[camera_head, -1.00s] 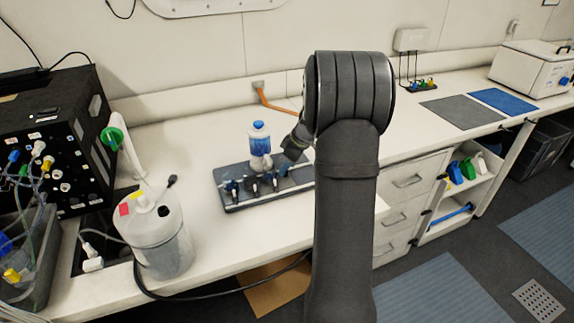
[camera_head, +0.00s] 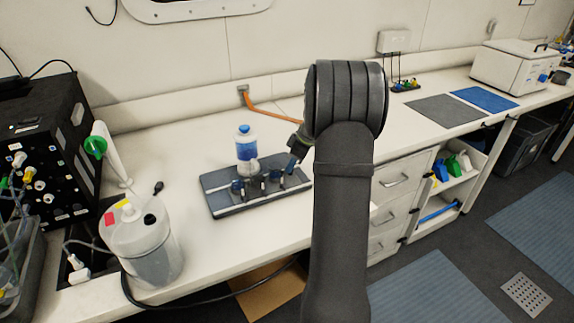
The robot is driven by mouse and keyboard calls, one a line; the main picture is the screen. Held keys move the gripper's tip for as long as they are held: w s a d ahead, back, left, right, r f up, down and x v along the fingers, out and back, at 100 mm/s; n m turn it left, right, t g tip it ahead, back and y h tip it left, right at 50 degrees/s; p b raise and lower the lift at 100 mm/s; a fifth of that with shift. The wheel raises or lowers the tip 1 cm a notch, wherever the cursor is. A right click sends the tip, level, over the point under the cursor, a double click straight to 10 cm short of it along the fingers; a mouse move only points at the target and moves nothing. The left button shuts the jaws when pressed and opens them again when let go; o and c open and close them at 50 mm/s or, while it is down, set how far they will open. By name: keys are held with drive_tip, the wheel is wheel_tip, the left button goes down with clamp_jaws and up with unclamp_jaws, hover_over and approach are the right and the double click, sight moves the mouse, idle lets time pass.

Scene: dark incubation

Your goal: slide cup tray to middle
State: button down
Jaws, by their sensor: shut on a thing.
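The cup tray (camera_head: 238,211) is a flat dark grey tray on the white bench, left of my arm. A row of dark upright clips with bluish parts stands along it. A clear bottle with blue contents and a blue-and-white cap (camera_head: 246,150) stands upright at the tray's back edge; I cannot tell whether it is on the tray or just behind it. My gripper (camera_head: 293,157) is at the tray's back right side, low and shut on the tray. My own arm hides part of the gripper, and the contact is too small to see clearly.
A clear canister (camera_head: 145,250) with coloured caps stands left of the tray, near the bench front. A black instrument box (camera_head: 45,150) stands far left. An orange cable (camera_head: 268,112) lies behind. Bare bench surrounds the tray. Grey and blue mats (camera_head: 445,110) lie far right.

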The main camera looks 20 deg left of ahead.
drive_tip(key=c, duration=1.6)
unclamp_jaws()
drive_tip(key=shift+r, duration=0.1)
drive_tip(key=v, duration=1.7)
drive_tip(key=x, duration=1.6)
drive_tip(key=shift+a+f, duration=0.1)
drive_tip(key=shift+f, duration=0.1)
drive_tip(key=shift+a+f, duration=0.1)
drive_tip(key=shift+f, duration=0.15)
drive_tip(key=shift+s+a+f, duration=0.1)
drive_tip(key=shift+s+a, duration=0.05)
drive_tip(key=shift+a, duration=0.05)
drive_tip(key=shift+d, duration=0.1)
